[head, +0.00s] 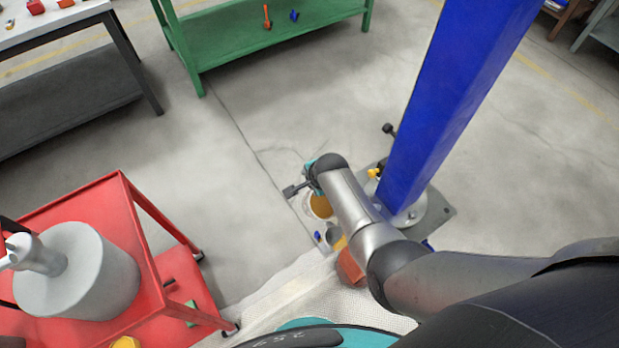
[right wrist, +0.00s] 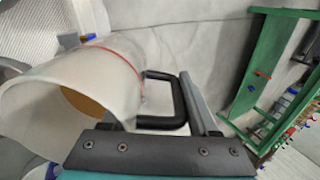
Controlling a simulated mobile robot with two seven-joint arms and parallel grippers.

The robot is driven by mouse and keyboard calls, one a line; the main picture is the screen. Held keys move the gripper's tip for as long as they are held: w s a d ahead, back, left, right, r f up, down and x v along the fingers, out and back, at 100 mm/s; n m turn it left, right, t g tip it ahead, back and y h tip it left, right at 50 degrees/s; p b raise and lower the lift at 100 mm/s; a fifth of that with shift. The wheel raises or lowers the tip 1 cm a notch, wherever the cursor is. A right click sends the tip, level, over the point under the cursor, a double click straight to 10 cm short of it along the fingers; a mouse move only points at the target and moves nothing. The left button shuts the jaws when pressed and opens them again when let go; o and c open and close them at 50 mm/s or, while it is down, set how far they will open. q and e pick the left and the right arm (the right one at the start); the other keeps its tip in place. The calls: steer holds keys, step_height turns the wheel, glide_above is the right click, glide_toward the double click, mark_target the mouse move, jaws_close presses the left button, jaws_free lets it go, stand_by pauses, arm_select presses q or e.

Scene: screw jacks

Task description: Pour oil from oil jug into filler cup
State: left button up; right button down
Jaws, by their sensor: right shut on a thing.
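The oil jug (right wrist: 75,65) is a pale cylinder with a red line around it and a black handle (right wrist: 163,76). Amber oil shows inside its wide mouth. My right gripper (right wrist: 178,108) is shut on the handle. In the head view my right gripper (head: 306,183) is low beside the blue column, with the jug (head: 319,206) just below it and its amber inside facing up to the camera. I cannot tell how far the jug is tilted. A small grey cup-like thing (head: 333,234), perhaps the filler cup, sits close below the jug, partly hidden. My left gripper is out of view.
A blue column (head: 440,100) on a floor plate (head: 437,212) stands right of my right gripper. A red cart (head: 150,225) with a big grey cylinder (head: 85,275) is at the left. A green shelf (head: 260,45) stands behind. The floor between is clear.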

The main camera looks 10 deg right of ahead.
steer(key=shift+s+r+t+p, duration=0.3)
steer(key=shift+r+t+p, duration=0.15)
steer(key=shift+r+t, duration=0.5)
steer(key=shift+s+d+r+t+y, duration=0.1)
steer(key=shift+s+r+t+y, duration=0.1)
steer(key=shift+r+t, duration=0.35)
steer(key=shift+s+r+t+y, duration=0.15)
steer(key=shift+r+t+y, duration=0.05)
steer(key=shift+r+t, duration=0.35)
steer(key=shift+s+r+t+b, duration=0.2)
steer(key=shift+r+t+b, duration=0.1)
steer(key=shift+r+t, duration=0.35)
steer(key=shift+s+d+r+t+y+b, duration=0.15)
steer(key=shift+s+r+t+b, duration=0.2)
steer(key=shift+r+t+b, duration=0.25)
steer(key=shift+s+d+r+t+y+b, duration=0.15)
steer(key=shift+s+r+t+b, duration=0.15)
steer(key=shift+r+t, duration=0.35)
steer(key=shift+s+d+r+t+y+b, duration=0.1)
steer(key=shift+s+r+t+y+b, duration=0.1)
steer(key=shift+s+r+t+b, duration=0.35)
steer(key=shift+s+r+t+y+b, duration=0.25)
steer(key=shift+s+r+t, duration=0.15)
steer(key=shift+r, duration=0.3)
steer(key=shift+s+d+r+t+y+b, duration=0.2)
steer(key=shift+s+r+t+b, duration=0.45)
steer(key=shift+b, duration=0.25)
steer(key=shift+s+d+r+t+y+b, duration=0.15)
steer(key=shift+s+r+t+b, duration=0.25)
steer(key=shift+s+t+b, duration=0.4)
